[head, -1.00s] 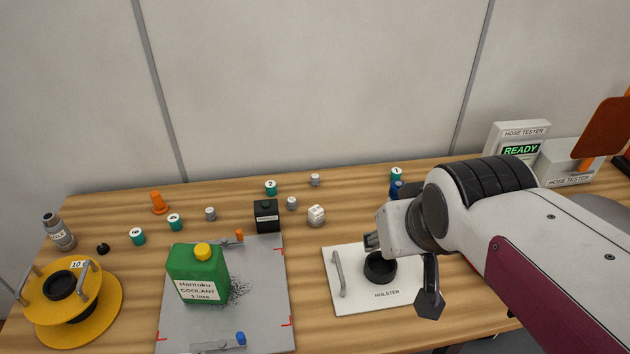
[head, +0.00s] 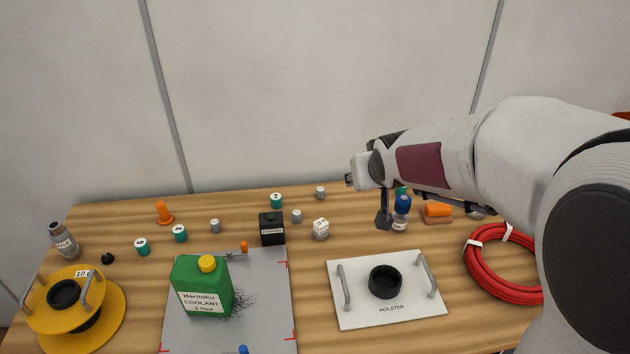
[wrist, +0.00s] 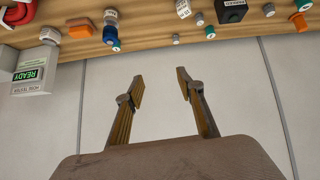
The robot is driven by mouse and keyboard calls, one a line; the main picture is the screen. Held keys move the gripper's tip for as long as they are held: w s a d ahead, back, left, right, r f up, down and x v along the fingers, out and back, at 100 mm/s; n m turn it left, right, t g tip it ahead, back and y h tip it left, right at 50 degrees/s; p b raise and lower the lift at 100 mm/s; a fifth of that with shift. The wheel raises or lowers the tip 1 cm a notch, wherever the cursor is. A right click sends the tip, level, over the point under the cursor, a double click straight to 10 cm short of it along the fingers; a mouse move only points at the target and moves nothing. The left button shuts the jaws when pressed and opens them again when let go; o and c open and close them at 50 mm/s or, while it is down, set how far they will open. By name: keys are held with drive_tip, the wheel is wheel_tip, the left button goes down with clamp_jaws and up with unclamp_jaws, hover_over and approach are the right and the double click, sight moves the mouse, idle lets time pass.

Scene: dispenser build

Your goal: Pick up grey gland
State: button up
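Small grey cylindrical pieces that look like the grey gland stand on the table: one at the back (head: 320,192), one in front of it (head: 297,215) and one further left (head: 215,225). In the wrist view, grey pieces show upside down along the top, one nearest the wall (wrist: 176,39) and another beside it (wrist: 202,18). My gripper (wrist: 160,86) is open and empty, its two fingers apart against the wall. In the head view my gripper (head: 367,202) is raised to the right of the back grey piece.
A blue-capped bottle (head: 401,213) and an orange block (head: 437,211) stand near my gripper. A white labelled block (head: 321,229) and black box (head: 271,228) stand in front of the grey pieces. The white holster plate (head: 350,312) and red hose coil (head: 475,275) lie forward.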

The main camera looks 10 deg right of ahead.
drive_tip(key=w+a+f+t+y, duration=0.1)
drive_tip(key=w+f+t, duration=0.1)
drive_tip(key=w+f, duration=1)
drive_tip(key=n+t+y, duration=0.1)
drive_tip(key=n+y, duration=0.1)
approach(321, 191)
drive_tip(key=shift+w+f, duration=0.25)
drive_tip(key=shift+w, duration=0.95)
drive_tip(key=shift+w+a+f, duration=0.2)
drive_tip(key=shift+f, duration=0.45)
drive_tip(key=shift+w, duration=0.1)
drive_tip(key=shift+x, duration=1.2)
drive_tip(key=shift+w, duration=0.1)
drive_tip(key=shift+x, duration=2.45)
